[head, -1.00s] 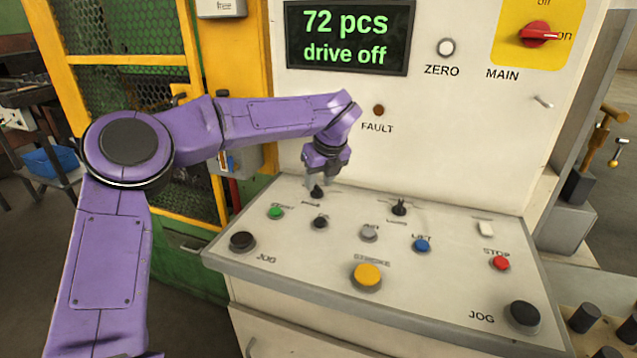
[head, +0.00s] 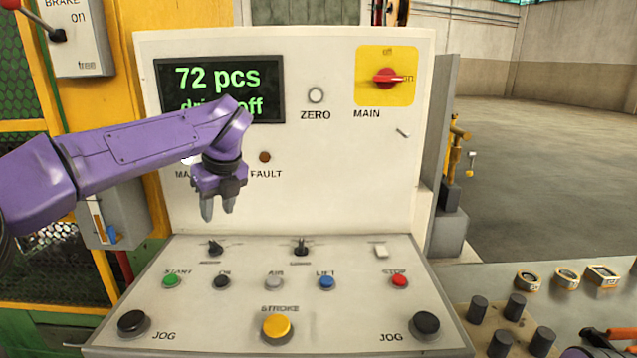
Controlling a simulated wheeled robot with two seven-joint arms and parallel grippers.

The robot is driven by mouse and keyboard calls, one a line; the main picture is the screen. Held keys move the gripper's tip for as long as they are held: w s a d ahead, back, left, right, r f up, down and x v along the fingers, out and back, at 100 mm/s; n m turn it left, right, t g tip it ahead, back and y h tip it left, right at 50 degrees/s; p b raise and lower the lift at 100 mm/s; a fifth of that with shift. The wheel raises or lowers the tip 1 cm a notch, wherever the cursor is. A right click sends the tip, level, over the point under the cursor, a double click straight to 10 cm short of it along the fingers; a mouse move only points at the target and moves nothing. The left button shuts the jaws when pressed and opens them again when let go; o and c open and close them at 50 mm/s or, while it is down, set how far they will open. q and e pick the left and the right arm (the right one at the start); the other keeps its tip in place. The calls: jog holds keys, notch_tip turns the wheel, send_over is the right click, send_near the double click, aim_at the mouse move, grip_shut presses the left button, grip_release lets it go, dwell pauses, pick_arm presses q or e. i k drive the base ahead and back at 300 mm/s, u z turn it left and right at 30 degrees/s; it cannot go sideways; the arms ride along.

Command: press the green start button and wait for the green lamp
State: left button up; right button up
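The green start button (head: 172,281) is at the left of the button row on the sloped console, under the label START. My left gripper (head: 219,210) hangs above the console, in front of the upright panel, up and to the right of that button and apart from it. Its two fingers point down with a gap between them, and nothing is held. A bright white lamp (head: 188,160) is partly hidden by my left arm; its label begins with MA. No lit green lamp shows.
The display (head: 220,78) reads 72 pcs, drive off, partly covered by my arm. The FAULT lamp (head: 264,157) is dark. Two small black selectors (head: 301,247) stand behind the buttons. The red stop button (head: 399,281) is at right. Dark pegs (head: 515,307) stand right of the console.

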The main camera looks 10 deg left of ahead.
aim_at(171, 280)
jog(key=k, duration=1)
